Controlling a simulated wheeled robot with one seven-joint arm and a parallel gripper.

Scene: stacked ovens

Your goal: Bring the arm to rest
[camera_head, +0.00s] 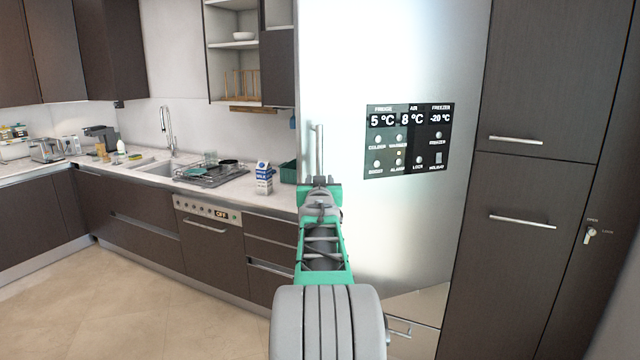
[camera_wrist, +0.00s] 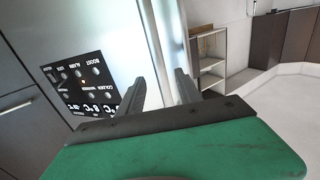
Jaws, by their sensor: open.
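My arm reaches forward from the bottom middle of the head view. My gripper (camera_head: 320,182) is in front of the left part of the tall silver fridge (camera_head: 400,50), near its vertical handle (camera_head: 319,150). The fridge door edge (camera_wrist: 150,35) lies beyond the fingers there. I cannot tell whether the fingers touch the fridge or its handle.
A counter (camera_head: 215,185) with a milk carton (camera_head: 264,178) and a dish rack (camera_head: 212,174) runs to the left. Dark cabinets (camera_head: 520,180) stand right of the fridge. Tiled floor (camera_head: 130,300) is clear at the lower left.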

